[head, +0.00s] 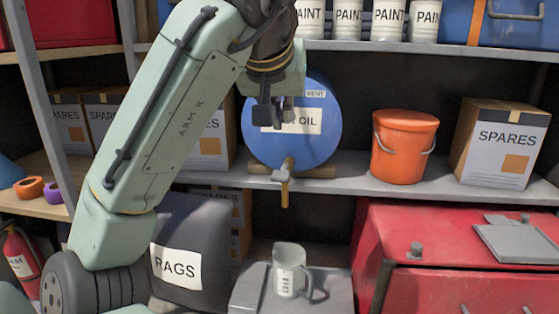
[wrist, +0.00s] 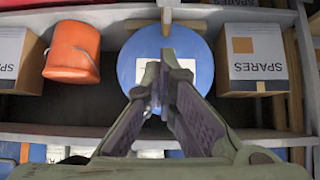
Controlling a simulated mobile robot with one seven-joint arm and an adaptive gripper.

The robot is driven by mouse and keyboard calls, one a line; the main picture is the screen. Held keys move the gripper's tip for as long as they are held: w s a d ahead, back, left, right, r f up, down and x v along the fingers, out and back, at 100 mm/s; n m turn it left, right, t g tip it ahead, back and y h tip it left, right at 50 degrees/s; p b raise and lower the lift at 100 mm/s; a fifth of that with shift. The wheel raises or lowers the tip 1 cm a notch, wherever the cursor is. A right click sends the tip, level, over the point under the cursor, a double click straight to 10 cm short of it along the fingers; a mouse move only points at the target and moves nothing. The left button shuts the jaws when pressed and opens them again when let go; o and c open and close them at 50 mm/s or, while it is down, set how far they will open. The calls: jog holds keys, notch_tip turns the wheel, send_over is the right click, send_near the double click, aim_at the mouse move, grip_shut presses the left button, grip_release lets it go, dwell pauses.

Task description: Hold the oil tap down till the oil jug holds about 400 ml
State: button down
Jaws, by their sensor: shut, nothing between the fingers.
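A blue oil drum (head: 318,155) lies on its side on the middle shelf, its end facing me. A brass-coloured tap (head: 285,188) sticks out at its foot; it also shows at the top edge of the wrist view (wrist: 167,14). The oil jug (head: 288,280), pale with a marked scale, stands upright on a grey stand below the tap. I see no oil in it and no stream from the tap. My gripper (head: 272,115) is shut and empty in front of the drum's label, above the tap and apart from it. In the wrist view its fingertips (wrist: 160,65) cover part of the drum.
An orange bucket (head: 404,147) and a SPARES box (head: 500,142) stand right of the drum. Paint tins (head: 348,18) line the shelf above. A red cabinet (head: 460,260) is right of the grey stand (head: 248,290); a RAGS sack (head: 190,250) is left of it.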

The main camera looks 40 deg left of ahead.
jog(key=shift+s+f+g, duration=0.2)
jog(key=shift+s+g, duration=0.1)
jog(key=shift+a, duration=0.1)
jog(key=p, duration=0.2)
send_over(283, 176)
notch_tip(283, 176, down, 7)
jog(key=shift+s+r, duration=0.1)
notch_tip(283, 176, down, 4)
jog(key=shift+r+p, duration=0.25)
jog(key=shift+p, duration=0.05)
jog(key=shift+f, duration=0.4)
